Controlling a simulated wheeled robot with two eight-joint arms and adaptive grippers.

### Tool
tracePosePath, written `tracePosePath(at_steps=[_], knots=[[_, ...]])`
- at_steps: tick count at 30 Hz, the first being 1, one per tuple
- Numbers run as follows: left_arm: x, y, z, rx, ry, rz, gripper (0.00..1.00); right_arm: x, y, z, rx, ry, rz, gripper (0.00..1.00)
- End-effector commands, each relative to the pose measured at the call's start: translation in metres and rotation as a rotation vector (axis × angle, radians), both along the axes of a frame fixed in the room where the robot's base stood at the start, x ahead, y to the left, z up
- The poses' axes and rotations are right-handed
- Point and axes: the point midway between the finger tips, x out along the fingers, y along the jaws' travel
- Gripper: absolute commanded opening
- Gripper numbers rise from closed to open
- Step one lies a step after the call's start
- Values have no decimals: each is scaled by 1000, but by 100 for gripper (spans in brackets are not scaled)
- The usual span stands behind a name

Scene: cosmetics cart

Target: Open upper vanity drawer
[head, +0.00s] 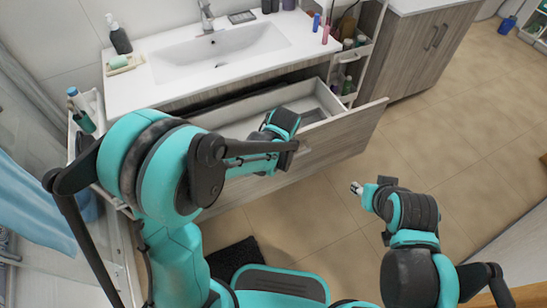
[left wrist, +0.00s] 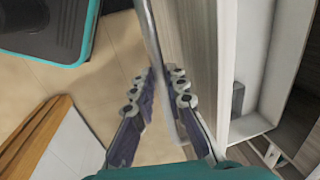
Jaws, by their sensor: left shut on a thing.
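The upper vanity drawer (head: 345,134), with a grey wood front, stands pulled out below the sink counter, and its white inside shows. My left gripper (head: 291,146) is at the middle of the drawer front. In the left wrist view, my left gripper (left wrist: 162,76) has its fingers on both sides of the metal handle (left wrist: 154,35), shut on it, beside the wood front (left wrist: 203,60). In the head view my arm hides the handle. My right gripper (head: 357,188) is out over the floor, away from the drawer; it is too small to tell its finger state.
A white counter with a sink (head: 225,52) is above the drawer. A white cart (head: 352,55) with bottles stands to its right, beside a wood cabinet (head: 425,45). A dark mat (head: 232,256) lies on the tiles. The floor to the right is clear.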

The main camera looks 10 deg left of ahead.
Motion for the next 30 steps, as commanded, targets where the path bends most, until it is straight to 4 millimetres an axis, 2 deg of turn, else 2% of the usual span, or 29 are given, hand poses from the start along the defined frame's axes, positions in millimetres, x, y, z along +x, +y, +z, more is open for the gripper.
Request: tracePosePath(at_steps=[9,10,11,21,26,30], knots=[[-1,0,0,2,1,0,0,0,0,0,0,0,0,40],[-1,0,0,2,1,0,16,0,0,0,0,0,0,40],[-1,0,0,2,1,0,22,0,0,0,0,0,0,40],[-1,0,2,0,0,0,22,0,1,0,0,0,0,40],[-5,-3,22,0,0,0,22,0,1,0,0,0,0,40],[-11,-6,52,0,0,-1,22,0,0,0,0,0,0,40]])
